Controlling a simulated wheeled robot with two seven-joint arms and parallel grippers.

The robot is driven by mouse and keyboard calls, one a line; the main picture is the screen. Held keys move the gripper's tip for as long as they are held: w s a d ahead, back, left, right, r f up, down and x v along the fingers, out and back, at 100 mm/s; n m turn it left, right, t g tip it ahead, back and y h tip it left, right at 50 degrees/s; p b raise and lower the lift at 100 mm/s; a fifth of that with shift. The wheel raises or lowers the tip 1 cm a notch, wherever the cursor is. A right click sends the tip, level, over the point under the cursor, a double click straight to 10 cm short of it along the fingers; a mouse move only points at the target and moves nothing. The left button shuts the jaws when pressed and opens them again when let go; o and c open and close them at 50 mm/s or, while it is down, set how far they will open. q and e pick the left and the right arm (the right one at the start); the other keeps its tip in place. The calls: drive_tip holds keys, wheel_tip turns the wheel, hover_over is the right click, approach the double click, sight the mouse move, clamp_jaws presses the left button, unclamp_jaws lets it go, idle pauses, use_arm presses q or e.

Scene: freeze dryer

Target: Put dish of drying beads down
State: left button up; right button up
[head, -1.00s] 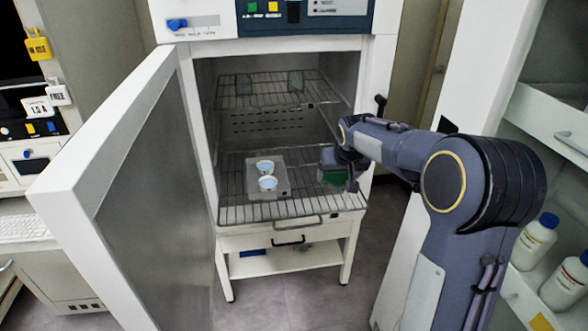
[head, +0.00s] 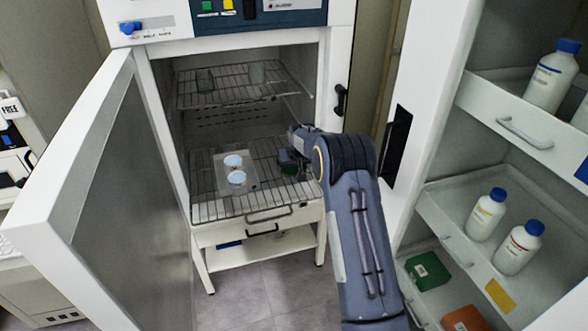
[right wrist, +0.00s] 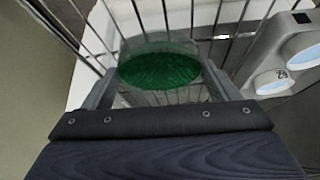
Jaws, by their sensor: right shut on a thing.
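The dish of drying beads (right wrist: 160,70) is a round clear dish with green contents. In the right wrist view it sits between the two fingers of my right gripper (right wrist: 163,82), which is shut on it, above or on the wire shelf bars. In the head view the green dish (head: 289,170) shows partly under my right gripper (head: 291,160), over the right side of the lower wire shelf (head: 225,207) inside the open dryer. I cannot tell whether the dish touches the shelf. My left gripper is not in view.
A grey tray (head: 222,185) with two round pale-blue-topped items stands left of the dish on the same shelf. The upper shelf (head: 225,97) holds two small glass items. The open door (head: 110,180) is at left. A cabinet with bottles (head: 487,215) is at right.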

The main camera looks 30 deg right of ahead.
wheel_tip(320, 180, down, 2)
drive_tip(key=shift+f, duration=0.1)
